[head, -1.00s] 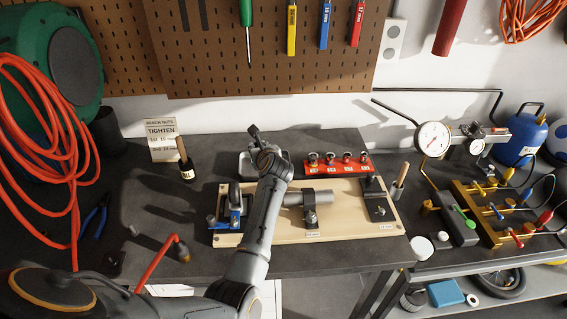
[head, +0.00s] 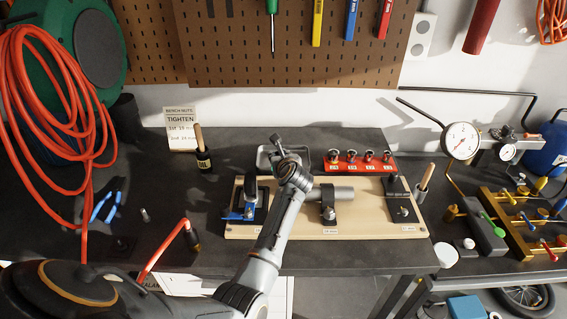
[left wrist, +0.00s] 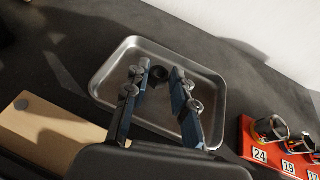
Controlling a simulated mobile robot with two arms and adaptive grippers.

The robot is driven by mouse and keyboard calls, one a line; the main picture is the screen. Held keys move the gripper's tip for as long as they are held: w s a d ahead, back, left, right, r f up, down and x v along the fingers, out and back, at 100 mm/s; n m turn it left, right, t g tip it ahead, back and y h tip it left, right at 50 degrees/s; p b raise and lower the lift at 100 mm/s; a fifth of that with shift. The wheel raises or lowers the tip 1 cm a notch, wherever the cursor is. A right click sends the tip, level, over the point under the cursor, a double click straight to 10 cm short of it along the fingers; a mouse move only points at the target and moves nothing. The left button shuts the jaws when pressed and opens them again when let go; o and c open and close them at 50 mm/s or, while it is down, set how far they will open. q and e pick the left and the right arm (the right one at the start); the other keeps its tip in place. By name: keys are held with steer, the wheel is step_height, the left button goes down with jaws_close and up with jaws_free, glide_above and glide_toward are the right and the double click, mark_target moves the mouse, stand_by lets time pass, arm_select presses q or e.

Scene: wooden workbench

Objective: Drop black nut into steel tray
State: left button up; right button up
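The steel tray (head: 300,157) stands behind the wooden board, and it fills the middle of the left wrist view (left wrist: 215,91). My left gripper (head: 276,142) is over the tray, pointing down into it. In the left wrist view the two blue-grey fingers (left wrist: 160,78) are apart. A dark round piece, which looks like the black nut (left wrist: 160,73), shows between the fingertips against the tray floor. It seems to lie in the tray, with gaps to both fingers. In the head view my gripper hides it. My right gripper is not in view.
The wooden board (head: 290,230) with clamps and a grey cylinder lies in front of the tray. A red socket rack (head: 350,167) stands close to the tray's right. The bench between is clear.

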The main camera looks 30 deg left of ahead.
arm_select(q)
steer(key=o, duration=0.3)
steer(key=shift+r, duration=0.1)
step_height(320, 180, up, 10)
stand_by(0.4)
steer(key=shift+f, duration=0.2)
